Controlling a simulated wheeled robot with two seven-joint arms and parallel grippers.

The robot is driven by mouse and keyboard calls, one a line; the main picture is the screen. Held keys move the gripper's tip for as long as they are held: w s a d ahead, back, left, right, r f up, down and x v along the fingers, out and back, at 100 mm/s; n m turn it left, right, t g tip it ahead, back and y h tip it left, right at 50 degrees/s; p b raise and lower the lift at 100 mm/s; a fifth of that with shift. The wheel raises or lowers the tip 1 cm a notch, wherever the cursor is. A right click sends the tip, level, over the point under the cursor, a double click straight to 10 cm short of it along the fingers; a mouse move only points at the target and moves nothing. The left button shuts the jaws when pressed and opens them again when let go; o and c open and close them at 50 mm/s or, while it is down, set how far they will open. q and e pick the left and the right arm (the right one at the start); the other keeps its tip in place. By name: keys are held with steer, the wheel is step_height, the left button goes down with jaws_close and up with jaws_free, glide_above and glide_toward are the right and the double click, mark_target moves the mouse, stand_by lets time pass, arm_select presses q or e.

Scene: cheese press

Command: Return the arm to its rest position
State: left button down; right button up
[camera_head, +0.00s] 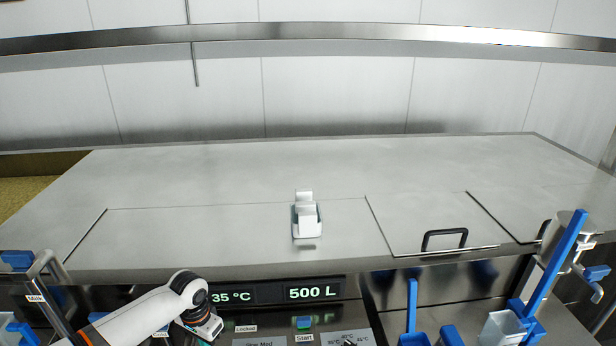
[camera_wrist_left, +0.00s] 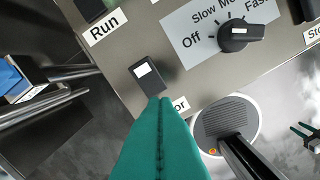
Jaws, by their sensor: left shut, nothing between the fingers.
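My left arm (camera_head: 150,312) comes in from the lower left in the head view, and its wrist is bent down in front of the control panel (camera_head: 262,341). The gripper's fingers are mostly cut off by the bottom edge there. In the left wrist view my left gripper (camera_wrist_left: 162,102) shows as teal fingers pressed together, with nothing between them. Its tips overlap the lower edge of a black switch (camera_wrist_left: 152,78); I cannot tell if they touch. Small teal-tipped prongs (camera_wrist_left: 304,132) at the right edge look like my right gripper, too small to judge.
A speed knob (camera_wrist_left: 238,36) and a Run label (camera_wrist_left: 104,27) are close by on the panel. The vat top (camera_head: 230,175) has a white fitting (camera_head: 306,218) and a handled lid (camera_head: 430,222). Blue tools (camera_head: 556,262) stand at the right, and a pipe (camera_head: 50,297) stands left.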

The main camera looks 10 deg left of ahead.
arm_select(q)
steer(key=s+d+f+m+t+h, duration=0.1)
steer(key=s+d+f+m+h, duration=0.15)
steer(key=s+d, duration=1.35)
steer(key=s+a+r+n+t+y, duration=0.25)
steer(key=s+a+r+n, duration=0.2)
steer(key=s+r, duration=0.5)
steer(key=s+f+g+b, duration=0.1)
steer(key=s+f+b, duration=0.15)
steer(key=f, duration=2.95)
steer(key=s+a+f+m+g, duration=0.1)
steer(key=s+a+f, duration=0.2)
steer(key=s+f, duration=1.1)
steer(key=shift+s+a+f, duration=0.15)
steer(key=shift+s+f, duration=0.25)
steer(key=shift+s, duration=0.65)
